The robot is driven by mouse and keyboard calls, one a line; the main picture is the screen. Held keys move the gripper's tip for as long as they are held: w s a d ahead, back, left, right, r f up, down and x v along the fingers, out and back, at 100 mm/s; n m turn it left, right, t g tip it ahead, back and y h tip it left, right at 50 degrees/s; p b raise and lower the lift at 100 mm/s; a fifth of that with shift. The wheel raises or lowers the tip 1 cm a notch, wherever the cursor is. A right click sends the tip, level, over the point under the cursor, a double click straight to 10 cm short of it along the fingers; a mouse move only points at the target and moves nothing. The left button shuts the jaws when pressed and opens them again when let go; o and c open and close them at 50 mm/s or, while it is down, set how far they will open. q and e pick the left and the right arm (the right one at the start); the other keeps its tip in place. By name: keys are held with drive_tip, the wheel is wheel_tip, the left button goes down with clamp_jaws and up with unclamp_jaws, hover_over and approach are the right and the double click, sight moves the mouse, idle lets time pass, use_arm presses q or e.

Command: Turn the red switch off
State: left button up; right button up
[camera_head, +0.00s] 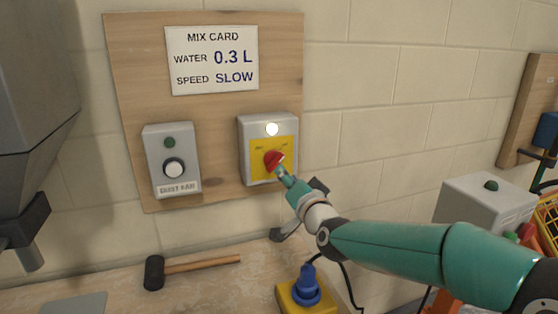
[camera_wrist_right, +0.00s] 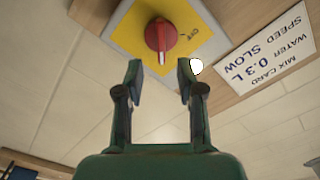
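The red switch (camera_head: 273,160) is a rotary knob on the yellow plate of a grey box (camera_head: 243,150) on the wooden board. In the right wrist view the knob (camera_wrist_right: 161,37) has a white pointer mark, at its end toward my gripper. The lettering OFF is on the plate to the right of the knob, away from the pointer. A white lamp (camera_head: 272,129) above the knob looks lit. My right gripper (camera_wrist_right: 160,75) is open, its fingers spread just short of the knob, with nothing between them. In the head view it is close to the switch. My left gripper is not in view.
A second grey box (camera_head: 173,150) with a white button and a green one is to the left. The mix card (camera_head: 212,60) is above. A mallet (camera_head: 190,267) and a blue plug (camera_head: 307,285) on a yellow box lie below on the bench.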

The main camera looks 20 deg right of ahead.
sight(277, 165)
drive_tip(key=w+p, duration=0.2)
drive_tip(key=w, duration=0.5)
drive_tip(key=shift+w+a, duration=0.15)
drive_tip(key=shift+w, duration=0.15)
clamp_jaws()
